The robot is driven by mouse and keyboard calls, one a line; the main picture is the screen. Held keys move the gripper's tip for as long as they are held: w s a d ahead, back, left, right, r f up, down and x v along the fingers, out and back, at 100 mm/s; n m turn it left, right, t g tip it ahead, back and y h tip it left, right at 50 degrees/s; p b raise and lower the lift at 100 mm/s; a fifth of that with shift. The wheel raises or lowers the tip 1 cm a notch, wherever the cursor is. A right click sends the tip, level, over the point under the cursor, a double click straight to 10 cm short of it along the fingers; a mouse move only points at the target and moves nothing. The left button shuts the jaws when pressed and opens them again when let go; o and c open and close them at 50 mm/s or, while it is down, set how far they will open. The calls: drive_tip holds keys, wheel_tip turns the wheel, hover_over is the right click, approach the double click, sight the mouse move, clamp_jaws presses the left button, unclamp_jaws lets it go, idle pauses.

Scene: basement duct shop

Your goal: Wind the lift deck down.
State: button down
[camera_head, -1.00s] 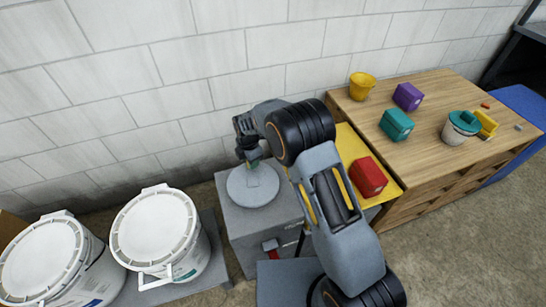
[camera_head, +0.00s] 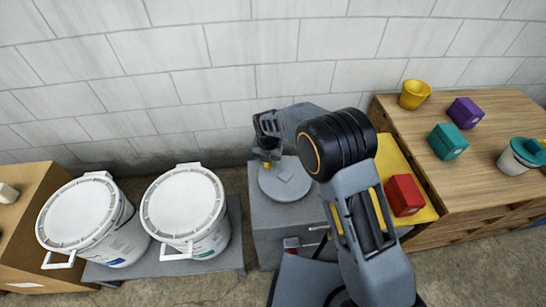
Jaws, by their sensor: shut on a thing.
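A grey cabinet-like housing (camera_head: 262,217) stands by the wall with a round grey crank disc (camera_head: 300,191) on top. My gripper (camera_head: 267,156) is at the disc's far left edge, shut on a small crank knob (camera_head: 267,166) that is mostly hidden by the fingers. The yellow lift deck (camera_head: 390,153) lies to the right of the housing, beside the wooden bench. A red box (camera_head: 405,195) rests on the deck. My arm covers the deck's left part, and its exact height against the bench top is hard to tell.
The wooden bench (camera_head: 490,115) holds a yellow cup (camera_head: 414,94), a purple box (camera_head: 465,112), a teal box (camera_head: 447,141) and a white pot with a teal top (camera_head: 520,156). Two white buckets (camera_head: 82,212) (camera_head: 184,204) stand left on a grey platform (camera_head: 235,235). A block wall closes the back.

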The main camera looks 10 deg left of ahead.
sight(264, 174)
drive_tip(key=s+n, duration=0.1)
drive_tip(key=s+a+n, duration=0.1)
drive_tip(key=n, duration=0.1)
drive_tip(key=shift+s+r, duration=0.1)
drive_tip(key=shift+s+n, duration=0.45)
drive_tip(key=shift+n, duration=0.35)
drive_tip(key=shift+s+n, duration=0.45)
drive_tip(key=shift+n, duration=0.35)
drive_tip(key=shift+d, duration=0.1)
drive_tip(key=c, duration=0.7)
unclamp_jaws()
drive_tip(key=shift+c, duration=0.2)
wheel_tip(264, 174, up, 14)
drive_tip(key=shift+p, duration=0.45)
drive_tip(key=shift+c, duration=0.2)
